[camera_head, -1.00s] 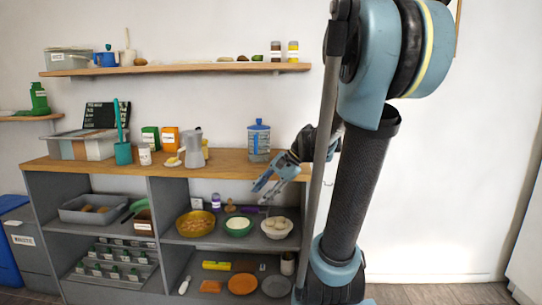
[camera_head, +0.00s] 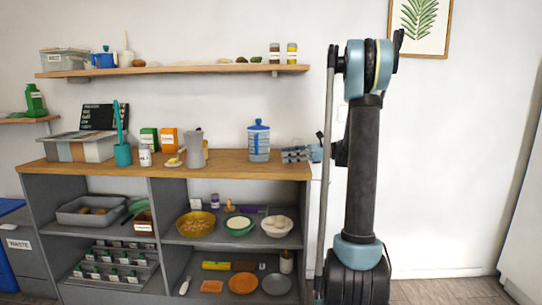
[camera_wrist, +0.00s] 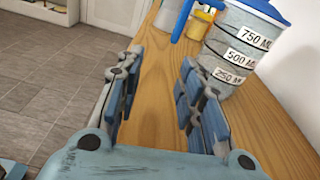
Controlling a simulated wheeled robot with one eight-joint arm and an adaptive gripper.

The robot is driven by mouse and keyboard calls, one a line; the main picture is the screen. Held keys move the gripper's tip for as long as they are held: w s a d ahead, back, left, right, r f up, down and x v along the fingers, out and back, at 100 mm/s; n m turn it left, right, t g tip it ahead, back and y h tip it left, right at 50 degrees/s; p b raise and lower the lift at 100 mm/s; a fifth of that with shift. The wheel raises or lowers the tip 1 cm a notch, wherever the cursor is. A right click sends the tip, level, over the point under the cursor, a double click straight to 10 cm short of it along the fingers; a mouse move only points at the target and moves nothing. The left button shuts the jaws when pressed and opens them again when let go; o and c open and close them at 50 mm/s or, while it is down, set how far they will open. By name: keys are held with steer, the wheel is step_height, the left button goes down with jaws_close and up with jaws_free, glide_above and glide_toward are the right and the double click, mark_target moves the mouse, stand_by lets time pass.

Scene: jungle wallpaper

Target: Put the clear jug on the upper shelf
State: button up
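The clear jug (camera_head: 259,146), with a blue lid and blue bands, stands upright on the wooden counter. In the wrist view the jug (camera_wrist: 238,50) is at the upper right, with volume labels on its side and a blue handle. My gripper (camera_head: 296,155) is low over the counter's right end, just right of the jug. In the wrist view my gripper (camera_wrist: 158,62) has its two fingers apart, with bare counter between them. The jug's handle is ahead of the fingertips, not between them. The upper shelf (camera_head: 180,70) is a wooden board on the wall above the counter.
A grey moka pot (camera_head: 194,150) and orange box (camera_head: 168,141) stand left of the jug. On the shelf are a clear bin (camera_head: 65,60) at left and two jars (camera_head: 283,53) at right. The shelf between the left items and the small foods looks clear.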

steer(key=w+d, duration=0.1)
steer(key=w+d+m+y, duration=0.1)
steer(key=d, duration=0.1)
glide_toward(257, 152)
steer(key=a, duration=0.3)
steer(key=w+a, duration=0.1)
steer(key=a, duration=0.1)
steer(key=shift+f, duration=0.4)
steer(key=shift+a+r, duration=0.2)
steer(key=shift+a, duration=2.45)
jaws_close()
